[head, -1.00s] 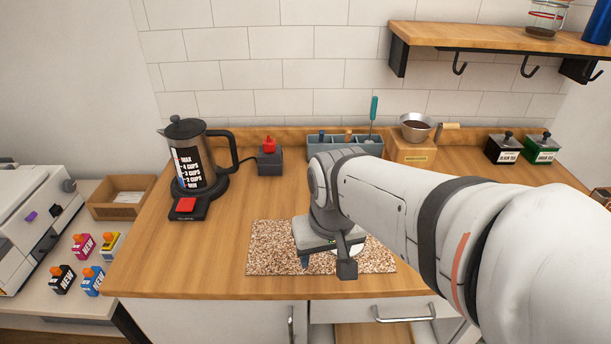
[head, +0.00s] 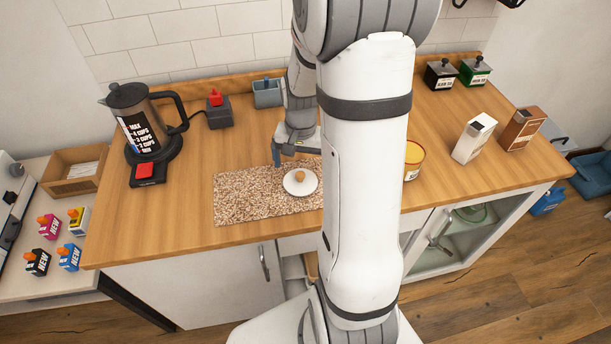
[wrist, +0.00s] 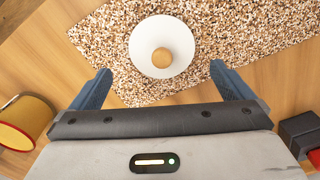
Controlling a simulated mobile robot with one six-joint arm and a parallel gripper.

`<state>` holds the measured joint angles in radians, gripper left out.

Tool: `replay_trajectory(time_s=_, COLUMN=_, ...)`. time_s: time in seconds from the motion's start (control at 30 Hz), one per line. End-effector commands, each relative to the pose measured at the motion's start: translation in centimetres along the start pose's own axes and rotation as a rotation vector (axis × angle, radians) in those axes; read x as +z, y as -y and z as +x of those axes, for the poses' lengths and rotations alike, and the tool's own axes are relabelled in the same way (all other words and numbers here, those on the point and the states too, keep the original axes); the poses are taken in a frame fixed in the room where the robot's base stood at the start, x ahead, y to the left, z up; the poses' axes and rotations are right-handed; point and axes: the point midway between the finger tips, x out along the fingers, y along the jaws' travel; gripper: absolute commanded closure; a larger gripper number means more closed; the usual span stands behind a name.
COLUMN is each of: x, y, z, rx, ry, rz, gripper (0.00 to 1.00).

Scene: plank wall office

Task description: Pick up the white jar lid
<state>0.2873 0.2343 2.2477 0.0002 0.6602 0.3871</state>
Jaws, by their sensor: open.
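The white jar lid (head: 300,182) is a round disc with a tan knob on top. It lies on the speckled brown mat (head: 240,198) on the wooden counter. In the wrist view the lid (wrist: 145,62) lies ahead of my gripper (wrist: 160,78), roughly centred between its two blue fingers but beyond their tips. My gripper is open and empty. In the head view my gripper (head: 294,160) hangs just behind the lid, and part of it is hidden by my arm. The lid is in full view in both pictures.
A coffee pot (head: 140,120) stands at the left of the counter, with a grey box with a red knob (head: 217,108) beside it. A yellow can (head: 413,160), a white carton (head: 474,138) and a brown carton (head: 523,128) stand at the right. The front left counter is clear.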

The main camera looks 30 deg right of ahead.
Motion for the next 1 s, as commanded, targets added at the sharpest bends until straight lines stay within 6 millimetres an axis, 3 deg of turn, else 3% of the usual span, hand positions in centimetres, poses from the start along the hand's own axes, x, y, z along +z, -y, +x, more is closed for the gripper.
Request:
replay_trajectory(time_s=0.3, x=0.7, y=0.0, z=4.2, rx=0.001, ry=0.003, rz=-0.003, gripper=0.0)
replay_trajectory(time_s=0.63, x=0.7, y=0.1, z=4.9, rx=0.0, ry=-0.001, rz=-0.003, gripper=0.0)
replay_trajectory(time_s=1.0, x=0.7, y=0.1, z=4.9, rx=0.0, ry=-0.001, rz=-0.004, gripper=0.3)
